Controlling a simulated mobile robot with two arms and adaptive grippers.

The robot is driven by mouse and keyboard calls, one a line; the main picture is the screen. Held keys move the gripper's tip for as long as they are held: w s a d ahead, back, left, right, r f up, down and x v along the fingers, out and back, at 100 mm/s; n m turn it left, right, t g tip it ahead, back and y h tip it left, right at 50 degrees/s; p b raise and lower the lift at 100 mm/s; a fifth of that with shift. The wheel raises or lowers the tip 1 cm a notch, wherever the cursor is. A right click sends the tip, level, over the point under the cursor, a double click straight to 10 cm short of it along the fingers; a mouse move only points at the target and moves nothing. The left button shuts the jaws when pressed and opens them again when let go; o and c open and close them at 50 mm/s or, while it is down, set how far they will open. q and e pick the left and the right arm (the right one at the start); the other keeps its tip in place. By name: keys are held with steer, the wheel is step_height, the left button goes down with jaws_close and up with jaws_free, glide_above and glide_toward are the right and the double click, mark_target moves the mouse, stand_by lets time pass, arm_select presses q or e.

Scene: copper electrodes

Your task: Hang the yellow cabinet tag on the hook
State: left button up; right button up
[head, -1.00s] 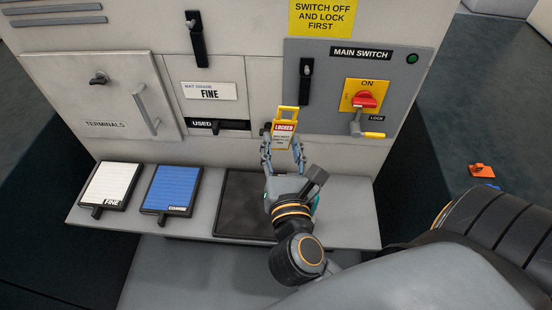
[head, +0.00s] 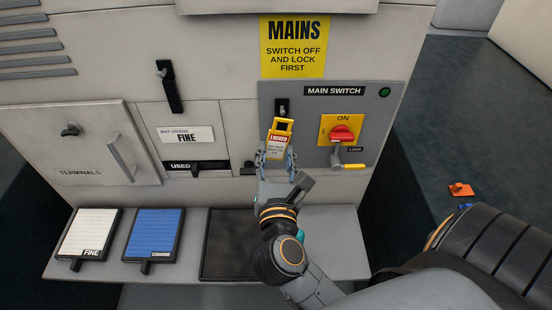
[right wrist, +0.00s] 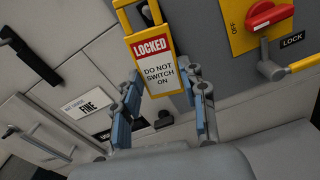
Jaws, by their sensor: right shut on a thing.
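The yellow cabinet tag (head: 279,141) has a red "LOCKED" band, white text area and a yellow loop at its top. My right gripper (head: 276,158) is shut on its lower part and holds it upright, slightly tilted. In the right wrist view the tag (right wrist: 160,70) stands between the two fingers (right wrist: 165,88). The black hook (head: 282,104) is on the grey main switch panel; the tag's top is just below and in front of it, hiding its lower part. I cannot tell whether they touch. My left gripper is not in view.
The red main switch (head: 342,134) and a yellow-tipped lock lever (head: 348,166) are right of the tag. A shelf below carries a white mat (head: 89,234), a blue mat (head: 153,234) and a dark tray (head: 207,262).

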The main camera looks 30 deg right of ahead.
mark_target(276, 150)
steer(key=shift+w+d, duration=0.25)
steer(key=shift+w, duration=0.15)
steer(key=shift+p+x, duration=0.3)
steer(key=shift+x, duration=1.75)
steer(key=shift+w+d+f, duration=0.25)
steer(key=shift+w+f, duration=0.15)
steer(key=shift+f, duration=0.15)
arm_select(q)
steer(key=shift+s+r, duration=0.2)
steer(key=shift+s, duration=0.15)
arm_select(e)
steer(key=shift+f, duration=0.1)
steer(key=o, duration=0.9)
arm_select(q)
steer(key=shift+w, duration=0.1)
arm_select(e)
steer(key=shift+o, duration=0.2)
steer(key=shift+w+d+f, duration=0.1)
steer(key=shift+w+d, duration=0.05)
